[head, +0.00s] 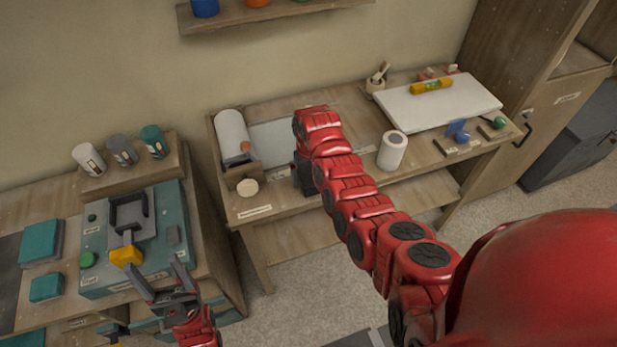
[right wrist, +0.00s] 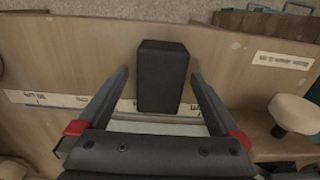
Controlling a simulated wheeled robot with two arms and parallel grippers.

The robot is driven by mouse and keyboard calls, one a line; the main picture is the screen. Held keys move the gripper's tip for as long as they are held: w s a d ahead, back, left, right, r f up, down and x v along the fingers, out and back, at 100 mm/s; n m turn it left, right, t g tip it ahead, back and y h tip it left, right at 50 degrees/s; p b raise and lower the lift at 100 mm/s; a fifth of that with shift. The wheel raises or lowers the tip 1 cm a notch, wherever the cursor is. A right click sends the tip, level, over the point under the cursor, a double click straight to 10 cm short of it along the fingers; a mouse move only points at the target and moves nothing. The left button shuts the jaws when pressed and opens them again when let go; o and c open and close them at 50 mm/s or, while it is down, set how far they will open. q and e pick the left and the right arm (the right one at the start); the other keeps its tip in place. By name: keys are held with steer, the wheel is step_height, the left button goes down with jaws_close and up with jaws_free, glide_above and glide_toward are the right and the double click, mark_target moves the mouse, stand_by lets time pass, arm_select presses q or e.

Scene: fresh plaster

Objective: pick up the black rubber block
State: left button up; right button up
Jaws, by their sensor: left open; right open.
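The black rubber block (right wrist: 163,75) lies on the wooden bench in the right wrist view, over or beside a pale labelled strip. My right gripper (right wrist: 160,78) is open, with one finger on each side of the block and a gap to both. I cannot tell how far above the bench the fingertips are. In the head view my right arm reaches over the bench and hides most of the block; the dark shape under the wrist cannot be clearly told apart. My left gripper (head: 170,280) is open and empty near the teal machine at the left.
A cream round-topped object (right wrist: 292,112) stands near the right gripper. A white cylinder (head: 392,150) stands on the bench, right of my arm, and a paper roll (head: 233,135) lies to its left. A white board (head: 440,105) carries a yellow level (head: 431,87). A teal machine (head: 165,255) stands at left.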

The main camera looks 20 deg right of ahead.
steer(key=shift+f, duration=0.85)
steer(key=shift+c, duration=0.2)
jaws_close()
steer(key=shift+r, duration=0.1)
